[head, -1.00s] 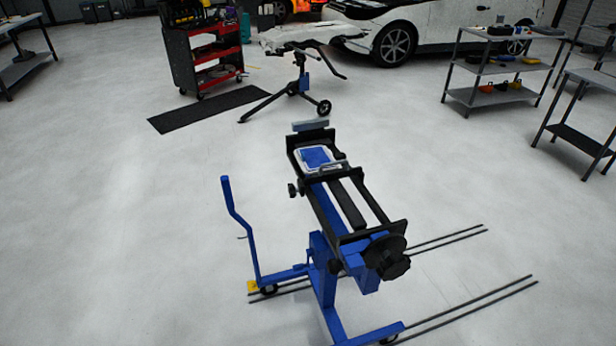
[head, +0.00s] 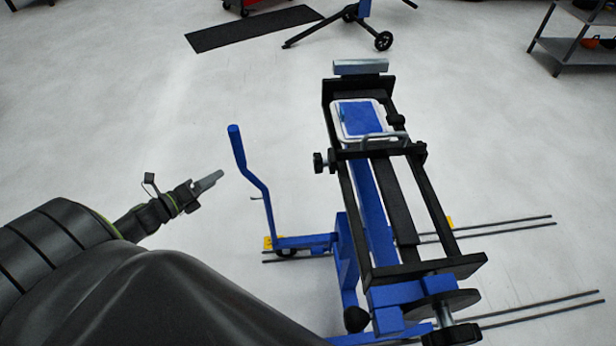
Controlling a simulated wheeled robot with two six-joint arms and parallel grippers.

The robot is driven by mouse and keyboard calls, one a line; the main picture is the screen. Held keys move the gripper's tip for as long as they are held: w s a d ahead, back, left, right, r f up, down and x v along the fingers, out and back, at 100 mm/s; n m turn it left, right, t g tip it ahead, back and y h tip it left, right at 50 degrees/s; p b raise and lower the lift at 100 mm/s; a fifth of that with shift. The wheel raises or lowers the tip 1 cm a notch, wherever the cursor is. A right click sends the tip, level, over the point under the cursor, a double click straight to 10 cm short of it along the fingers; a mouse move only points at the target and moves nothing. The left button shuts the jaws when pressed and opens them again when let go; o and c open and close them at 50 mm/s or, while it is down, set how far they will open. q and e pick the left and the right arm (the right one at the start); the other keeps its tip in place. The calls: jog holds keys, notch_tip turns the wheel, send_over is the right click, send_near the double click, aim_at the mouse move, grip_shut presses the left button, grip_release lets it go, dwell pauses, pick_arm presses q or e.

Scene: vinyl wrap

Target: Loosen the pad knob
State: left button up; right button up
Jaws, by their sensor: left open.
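A blue stand with a black rail frame (head: 425,195) stands at centre right. It carries a blue pad in a white tray (head: 358,118) near its far end. A small black knob (head: 320,162) sticks out from the left side of the frame, beside the pad; I take it for the pad knob. My left gripper (head: 210,182) is open and empty, left of the stand and well apart from the knob. Its fingers are seen nearly edge-on, so the gap hardly shows. My right gripper is not in view.
A blue upright handle (head: 248,170) rises between my left gripper and the stand. A large black hand knob (head: 452,335) sits at the near end, cut by the lower edge. A dark mat (head: 255,27) and a shelf (head: 575,50) are farther back. The floor at left is clear.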

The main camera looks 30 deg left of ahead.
pick_arm(q)
jog(key=w+d+r+m+h+b, duration=0.1)
jog(key=d+r+m+h+b, duration=0.1)
jog(key=d+r+m+h, duration=0.6)
jog(key=m+g+h+b, duration=0.25)
jog(key=m+g, duration=0.25)
jog(key=m, duration=0.7)
send_near(319, 164)
jog(key=w+d+f+p, duration=0.2)
jog(key=w+d, duration=0.3)
jog(key=w, duration=0.1)
jog(key=shift+f, duration=0.3)
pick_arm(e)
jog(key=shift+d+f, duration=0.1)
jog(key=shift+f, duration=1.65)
pick_arm(q)
jog(key=shift+h, duration=0.25)
jog(key=c, duration=1)
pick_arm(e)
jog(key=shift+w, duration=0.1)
